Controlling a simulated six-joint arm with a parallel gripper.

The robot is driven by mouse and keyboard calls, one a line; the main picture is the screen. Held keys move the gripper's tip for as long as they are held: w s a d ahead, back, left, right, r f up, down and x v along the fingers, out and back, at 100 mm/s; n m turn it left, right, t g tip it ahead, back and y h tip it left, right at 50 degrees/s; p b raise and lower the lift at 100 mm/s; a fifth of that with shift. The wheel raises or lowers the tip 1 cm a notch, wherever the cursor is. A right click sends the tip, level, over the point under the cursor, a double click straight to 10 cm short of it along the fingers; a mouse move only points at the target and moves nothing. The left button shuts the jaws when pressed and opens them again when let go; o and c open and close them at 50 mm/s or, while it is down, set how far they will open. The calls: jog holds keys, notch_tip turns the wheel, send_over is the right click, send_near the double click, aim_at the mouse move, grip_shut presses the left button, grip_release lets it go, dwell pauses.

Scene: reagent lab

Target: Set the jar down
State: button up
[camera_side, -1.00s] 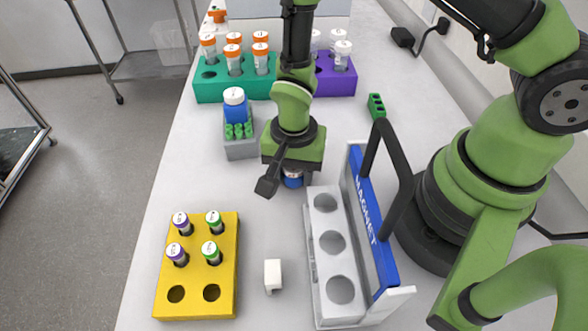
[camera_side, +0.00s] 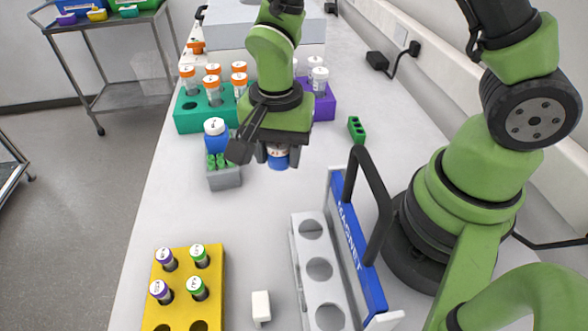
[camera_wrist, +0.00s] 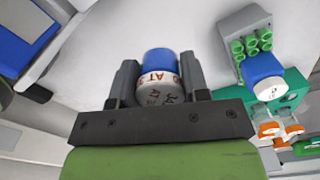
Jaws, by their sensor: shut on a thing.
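The jar (camera_side: 278,158) has a blue body and a white lid with dark writing. My gripper (camera_side: 272,152) is shut on it and holds it over the bench, to the right of the grey rack. In the wrist view the jar (camera_wrist: 159,66) sits upright between the two fingers of my gripper (camera_wrist: 158,88). In the side view the gripper body hides the jar's top. I cannot tell exactly how high its base is above the bench.
A white magnet rack (camera_side: 296,245) stands in front, a yellow tube rack (camera_side: 184,313) front left. Teal (camera_side: 184,118) and purple (camera_side: 323,105) racks stand behind. Bare bench (camera_side: 245,222) lies between.

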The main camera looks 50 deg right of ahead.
jog(key=d+m, duration=0.9)
jog(key=d, duration=0.3)
send_over(320, 163)
notch_tip(320, 163, down, 5)
jog(key=shift+s+r, duration=0.1)
jog(key=shift+s, duration=0.05)
jog(key=shift+f, duration=2.4)
jog(key=shift+f, duration=0.15)
jog(key=o, duration=0.9)
